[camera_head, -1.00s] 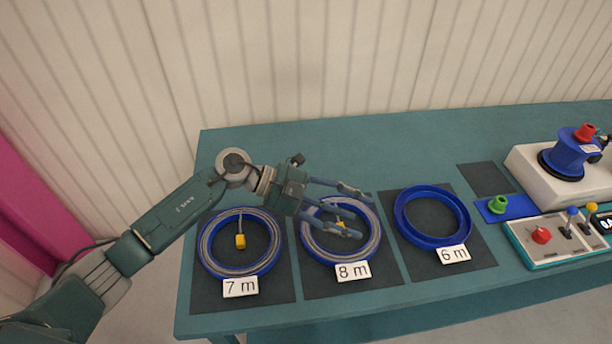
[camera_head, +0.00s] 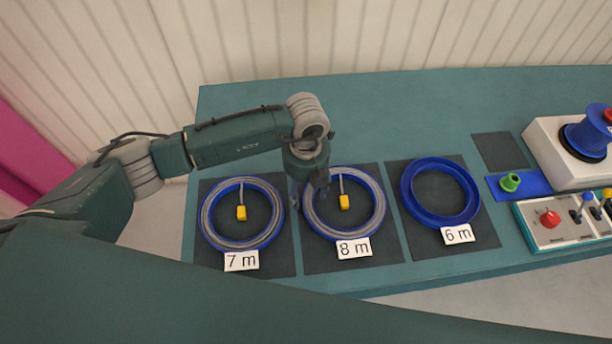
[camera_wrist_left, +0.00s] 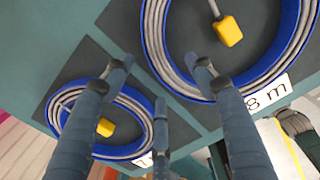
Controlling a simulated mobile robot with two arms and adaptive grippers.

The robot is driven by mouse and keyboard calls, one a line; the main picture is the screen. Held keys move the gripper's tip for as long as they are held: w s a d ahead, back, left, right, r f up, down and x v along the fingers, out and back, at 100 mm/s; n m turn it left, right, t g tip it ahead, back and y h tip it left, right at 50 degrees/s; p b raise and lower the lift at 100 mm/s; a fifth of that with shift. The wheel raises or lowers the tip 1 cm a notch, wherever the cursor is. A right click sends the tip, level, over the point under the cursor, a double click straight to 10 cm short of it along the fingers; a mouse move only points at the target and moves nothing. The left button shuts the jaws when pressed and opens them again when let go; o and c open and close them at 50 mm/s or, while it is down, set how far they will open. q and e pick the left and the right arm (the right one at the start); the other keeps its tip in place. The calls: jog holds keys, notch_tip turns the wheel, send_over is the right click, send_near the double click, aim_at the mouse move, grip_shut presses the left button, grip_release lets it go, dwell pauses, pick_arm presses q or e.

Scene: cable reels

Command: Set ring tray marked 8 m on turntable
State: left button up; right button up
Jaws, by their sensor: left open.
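The ring tray marked 8 m (camera_head: 378,222) is a blue ring holding a grey coiled cable with a yellow end piece. It lies flat on a dark mat, its white label at the front. In the left wrist view the 8 m tray (camera_wrist_left: 262,77) fills the upper right. My left gripper (camera_head: 308,202) points down at the tray's left rim in the head view, hiding part of it.
The 7 m tray (camera_head: 208,237) lies close on the left, the empty-looking 6 m ring (camera_head: 468,208) on the right. A white machine (camera_head: 550,148) with a blue spool (camera_head: 588,137), a green knob (camera_head: 510,182) and a control panel (camera_head: 545,236) stand further right. The table's back is clear.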

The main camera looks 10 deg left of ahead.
aim_at(306, 198)
pick_arm(q)
notch_tip(306, 198, down, 2)
jog(key=shift+s, duration=0.1)
jog(key=shift+f, duration=0.5)
jog(key=c, duration=1.3)
grip_shut()
jog(key=o, duration=0.5)
grip_release()
grip_shut()
jog(key=shift+d+r, duration=0.1)
pick_arm(e)
jog(key=shift+w+r, duration=0.4)
jog(key=shift+w, duration=0.45)
